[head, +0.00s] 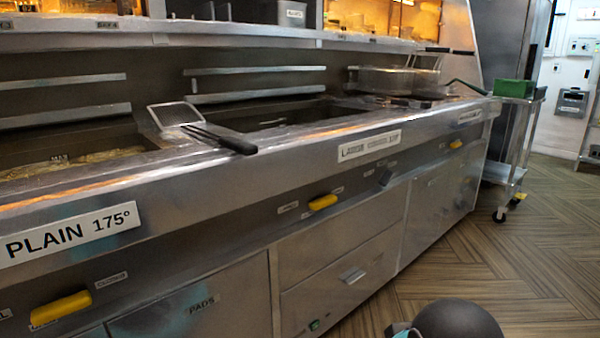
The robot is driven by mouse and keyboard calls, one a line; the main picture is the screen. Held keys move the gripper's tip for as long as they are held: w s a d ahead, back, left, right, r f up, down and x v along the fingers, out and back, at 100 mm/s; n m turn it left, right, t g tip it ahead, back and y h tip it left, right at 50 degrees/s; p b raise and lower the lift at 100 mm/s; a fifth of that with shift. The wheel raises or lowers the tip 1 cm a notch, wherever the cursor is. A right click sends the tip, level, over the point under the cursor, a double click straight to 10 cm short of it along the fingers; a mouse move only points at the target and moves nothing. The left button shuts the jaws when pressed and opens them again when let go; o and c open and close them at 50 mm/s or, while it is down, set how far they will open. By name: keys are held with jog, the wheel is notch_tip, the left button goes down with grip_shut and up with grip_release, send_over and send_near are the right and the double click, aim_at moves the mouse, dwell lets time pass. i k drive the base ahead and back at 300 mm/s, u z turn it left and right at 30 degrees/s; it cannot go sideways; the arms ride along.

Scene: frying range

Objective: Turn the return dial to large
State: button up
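A long steel frying range runs from the left front to the back right. Yellow handles (60,308), (323,202) and (455,144) sit along its front panel, with small labels beside them. A small dark grey knob (387,175) stands on the panel between the middle and far handles. A white label (370,146) above it seems to begin with "LARGE". I cannot tell for sure which control is the return dial, and the small labels are too blurred to read. My gripper is not in view; a dark rounded part of my arm seems to show at the bottom right.
A fryer basket with a black handle (230,143) juts over the range's front edge. A "PLAIN 175°" sign (70,235) is at the left. A wheeled trolley (517,150) with a green box (514,89) stands past the far end. The wooden floor (530,260) at the right is clear.

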aim_at(385, 178)
jog(key=z, duration=0.3)
jog(key=i, duration=1.2)
jog(key=u, duration=0.25)
